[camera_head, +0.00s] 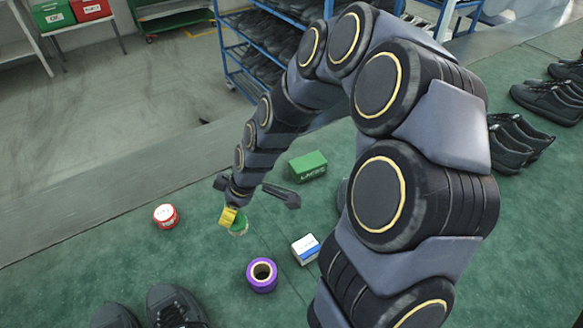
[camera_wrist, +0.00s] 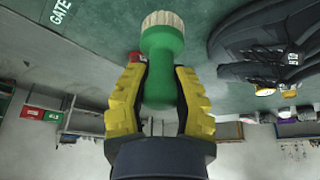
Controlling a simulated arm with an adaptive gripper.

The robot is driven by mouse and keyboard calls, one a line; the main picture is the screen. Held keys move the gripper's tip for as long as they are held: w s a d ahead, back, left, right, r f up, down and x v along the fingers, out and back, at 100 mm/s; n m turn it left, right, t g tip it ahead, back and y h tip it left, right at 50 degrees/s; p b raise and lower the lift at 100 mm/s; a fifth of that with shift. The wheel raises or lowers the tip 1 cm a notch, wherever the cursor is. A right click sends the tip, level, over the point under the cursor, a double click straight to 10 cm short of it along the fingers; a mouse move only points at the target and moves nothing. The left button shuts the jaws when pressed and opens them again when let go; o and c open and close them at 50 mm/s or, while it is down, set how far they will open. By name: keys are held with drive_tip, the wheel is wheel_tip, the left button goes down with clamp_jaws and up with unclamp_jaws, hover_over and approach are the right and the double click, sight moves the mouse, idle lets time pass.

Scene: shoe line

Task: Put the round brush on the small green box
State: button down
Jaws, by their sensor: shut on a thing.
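The round brush (camera_head: 239,224) has a green handle and a cream bristle end. In the wrist view the brush (camera_wrist: 161,62) lies between the yellow fingers of my gripper (camera_wrist: 160,98), which are shut on its handle. In the head view my gripper (camera_head: 231,214) is over the green mat with the bristle end down; I cannot tell whether the bristles touch the mat. The small green box (camera_head: 308,166) sits on the mat to the right of and behind my gripper, with its top bare. I cannot make it out in the wrist view.
A red and white round tin (camera_head: 166,216) stands left of my gripper. A purple roll (camera_head: 262,275) and a white and blue box (camera_head: 305,249) are in front and to the right. Black shoes (camera_head: 160,308) stand at the front, others (camera_head: 518,141) at the right.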

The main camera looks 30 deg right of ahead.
drive_tip(key=w+d+r+m+t+h, duration=0.1)
drive_tip(key=w+d+m, duration=0.1)
drive_tip(key=d, duration=0.4)
drive_tip(key=w+d+r+m+h, duration=0.1)
drive_tip(key=d+m, duration=0.2)
drive_tip(key=d, duration=0.3)
drive_tip(key=m+h, duration=0.1)
drive_tip(key=m, duration=0.3)
hover_over(307, 160)
wheel_tip(307, 160, down, 7)
drive_tip(key=shift+f, duration=1.75)
drive_tip(key=shift+f, duration=0.15)
drive_tip(key=c, duration=0.9)
unclamp_jaws()
drive_tip(key=shift+c, duration=0.2)
